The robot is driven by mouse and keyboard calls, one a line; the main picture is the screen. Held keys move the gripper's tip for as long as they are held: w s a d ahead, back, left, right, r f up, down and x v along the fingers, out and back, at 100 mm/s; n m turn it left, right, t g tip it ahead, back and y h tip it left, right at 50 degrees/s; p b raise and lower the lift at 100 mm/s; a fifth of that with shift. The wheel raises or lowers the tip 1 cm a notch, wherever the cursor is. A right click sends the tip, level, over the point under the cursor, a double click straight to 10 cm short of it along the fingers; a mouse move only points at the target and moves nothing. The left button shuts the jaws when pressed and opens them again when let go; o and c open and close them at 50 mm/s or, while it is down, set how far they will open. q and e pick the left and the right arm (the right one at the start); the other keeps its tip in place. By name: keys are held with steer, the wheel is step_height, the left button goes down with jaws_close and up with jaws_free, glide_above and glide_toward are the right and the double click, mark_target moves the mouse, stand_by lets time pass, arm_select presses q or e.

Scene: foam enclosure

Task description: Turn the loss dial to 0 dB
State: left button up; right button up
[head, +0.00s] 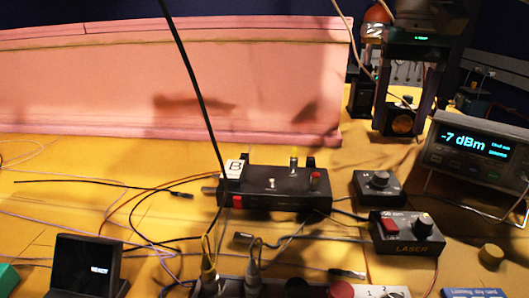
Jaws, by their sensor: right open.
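A small black box (364,193) with a round dark knob (379,178) on top stands right of center; I take this knob for the loss dial, but its scale and setting are too small to read. My right gripper (402,131) hangs pointing down at the upper right, open, its two dark fingers apart. It is above and behind the knob in the picture, not touching it. The power meter (478,146) at the right shows -7 dBm. My left gripper is not in view.
A black box marked LASER (408,238), with a red switch and knob, stands just in front. A long black box (275,190) marked B is to the left. Loose cables cross the yellow surface.

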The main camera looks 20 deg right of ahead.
mark_target(382, 174)
steer(key=f, duration=0.3)
steer(key=f+b, duration=0.1)
steer(key=f, duration=0.6)
steer(key=shift+w+d, duration=0.25)
steer(key=shift+w, duration=0.1)
jaws_close()
